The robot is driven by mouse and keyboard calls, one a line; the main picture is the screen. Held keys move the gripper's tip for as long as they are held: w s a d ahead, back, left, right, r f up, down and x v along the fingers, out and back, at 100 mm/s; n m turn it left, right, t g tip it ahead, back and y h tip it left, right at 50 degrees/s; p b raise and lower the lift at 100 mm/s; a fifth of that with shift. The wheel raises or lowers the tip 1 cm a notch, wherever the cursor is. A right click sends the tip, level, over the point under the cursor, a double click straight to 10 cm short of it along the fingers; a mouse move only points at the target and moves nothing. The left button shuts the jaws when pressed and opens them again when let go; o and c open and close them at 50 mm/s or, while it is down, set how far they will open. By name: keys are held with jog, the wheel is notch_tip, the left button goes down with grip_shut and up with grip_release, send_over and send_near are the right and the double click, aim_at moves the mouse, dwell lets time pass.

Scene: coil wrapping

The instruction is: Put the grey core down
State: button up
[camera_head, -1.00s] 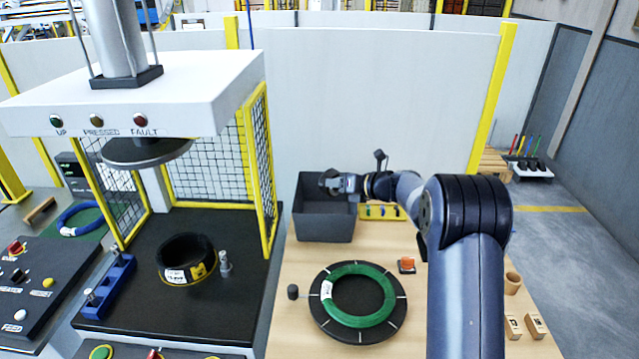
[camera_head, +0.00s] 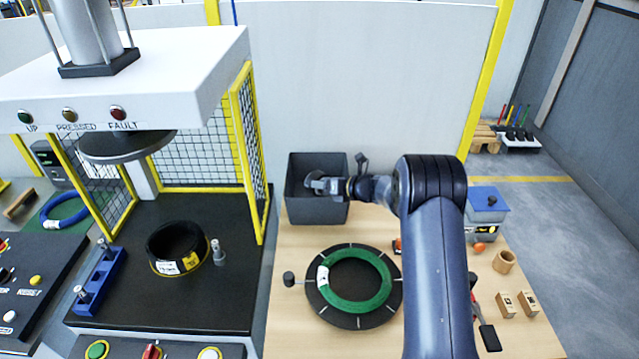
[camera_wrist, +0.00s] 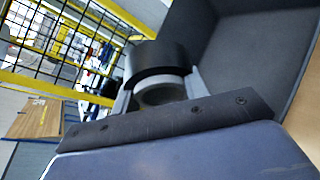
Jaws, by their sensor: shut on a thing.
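My gripper (camera_head: 318,183) is over the dark grey crate (camera_head: 297,210) at the back of the wooden table. In the wrist view my gripper (camera_wrist: 159,92) is shut on the grey core (camera_wrist: 155,62), a short hollow cylinder that looks dark outside and lighter at its near opening. The core is tilted in the picture, and the crate wall (camera_wrist: 225,60) stands right beside it. In the head view the core is small at my gripper. I cannot tell whether it touches the crate.
A round black turntable (camera_head: 322,307) with a green coil (camera_head: 376,300) lies in front of the crate. The press (camera_head: 180,80) with a black coil (camera_head: 165,270) stands left. A blue-topped box (camera_head: 487,200) and wooden blocks (camera_head: 527,303) are right. Free tabletop lies between crate and turntable.

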jog(key=shift+f+b, duration=0.3)
jog(key=shift+f, duration=0.15)
jog(key=o, duration=1.1)
jog(key=shift+r, duration=0.15)
jog(key=shift+r+p, duration=0.2)
jog(key=shift+p, duration=0.1)
jog(key=shift+s+d, duration=0.1)
jog(key=shift+d, duration=0.25)
jog(key=b+v, duration=0.3)
jog(key=v, duration=0.8)
jog(key=shift+s+d+r, duration=0.1)
jog(key=shift+s+r, duration=0.05)
jog(key=shift+r, duration=0.05)
